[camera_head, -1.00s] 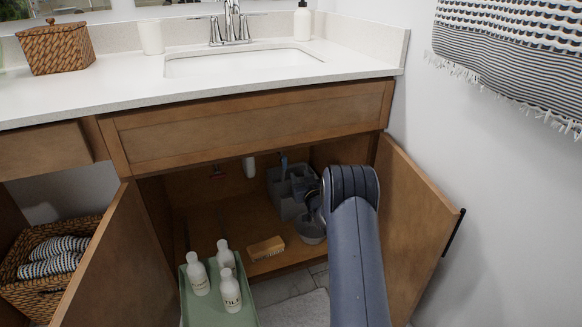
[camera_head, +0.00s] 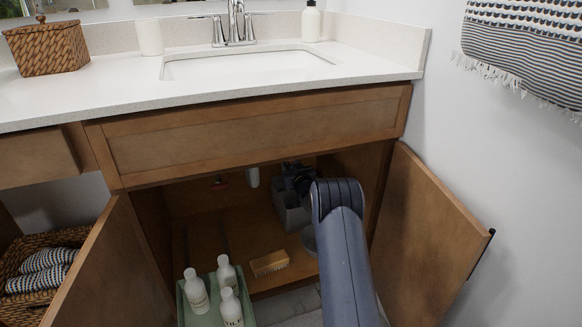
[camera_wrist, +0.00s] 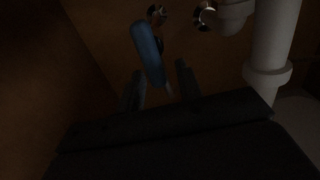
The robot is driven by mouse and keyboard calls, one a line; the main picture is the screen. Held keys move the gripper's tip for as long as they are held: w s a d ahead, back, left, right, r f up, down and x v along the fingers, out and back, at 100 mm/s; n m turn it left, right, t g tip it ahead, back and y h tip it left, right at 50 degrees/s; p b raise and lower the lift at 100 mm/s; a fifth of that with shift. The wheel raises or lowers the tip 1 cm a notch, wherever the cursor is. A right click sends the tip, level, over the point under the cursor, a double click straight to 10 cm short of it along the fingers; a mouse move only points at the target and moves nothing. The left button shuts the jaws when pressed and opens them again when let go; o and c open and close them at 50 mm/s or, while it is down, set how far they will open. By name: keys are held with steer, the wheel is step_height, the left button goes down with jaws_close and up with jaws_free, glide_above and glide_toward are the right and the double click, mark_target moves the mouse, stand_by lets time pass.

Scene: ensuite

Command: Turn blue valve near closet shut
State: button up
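In the wrist view a blue, elongated piece (camera_wrist: 148,52) stands ahead of my gripper (camera_wrist: 160,88), beside a chrome wall ring. It looks like the blue valve's handle, but the picture is too dark to be sure. Its lower end reaches between my two dark fingers, which are apart; I see no clear contact. In the head view my gripper (camera_head: 297,178) is inside the cabinet above the grey caddy (camera_head: 291,213), and its fingers cannot be made out. My arm hides the area behind it, and no blue valve shows there.
A red valve (camera_head: 218,183) and white drain pipe (camera_head: 252,177) are at the cabinet back. A brush (camera_head: 269,263) and a green tray (camera_head: 247,304) with white bottles are in front. Open doors stand left (camera_head: 95,270) and right (camera_head: 430,235). A second chrome ring (camera_wrist: 205,15) shows in the wrist view.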

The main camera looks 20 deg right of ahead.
jaws_close()
steer(key=shift+d+m, duration=0.1)
steer(key=shift+m, duration=0.2)
steer(key=d+f+m+p, duration=0.1)
steer(key=m, duration=0.4)
steer(key=f+m+p, duration=0.1)
steer(key=m, duration=0.5)
steer(key=d+f+m+p, duration=0.1)
steer(key=m, duration=0.5)
steer(key=shift+d+p, duration=0.3)
steer(key=shift+d, duration=0.05)
steer(key=shift+s+m, duration=0.1)
steer(key=shift+m, duration=0.2)
steer(key=shift+f, duration=0.1)
steer(key=shift+o, duration=0.5)
jaws_free()
